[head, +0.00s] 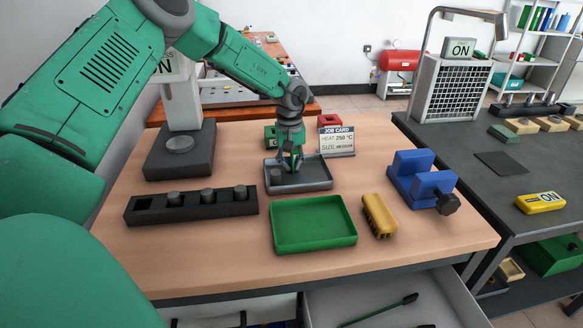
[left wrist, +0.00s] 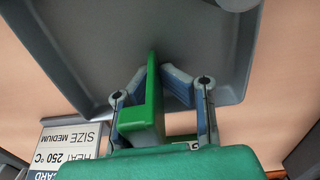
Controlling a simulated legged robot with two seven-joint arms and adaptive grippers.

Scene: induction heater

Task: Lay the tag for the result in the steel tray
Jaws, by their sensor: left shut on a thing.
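The steel tray (head: 316,187) is a shallow grey tray near the middle back of the wooden table, and its inside fills the upper left wrist view (left wrist: 75,55). A small dark grey cylinder (head: 276,174) is in its left part. My left gripper (head: 291,166) points down over the tray. It is shut on a green L-shaped tag (left wrist: 152,105), which stands between the two fingers. In the head view the fingers mostly hide this tag. I cannot tell whether the tag touches the tray floor. My right gripper is not in view.
Behind the tray are a green block (head: 270,136), a red block (head: 329,119) and the job card (head: 337,141), reading 250 °C and medium. In front are an empty green tray (head: 313,240), a yellow block (head: 379,215) and a black rack (head: 160,216) with cylinders. A blue vise-like block (head: 420,180) stands right.

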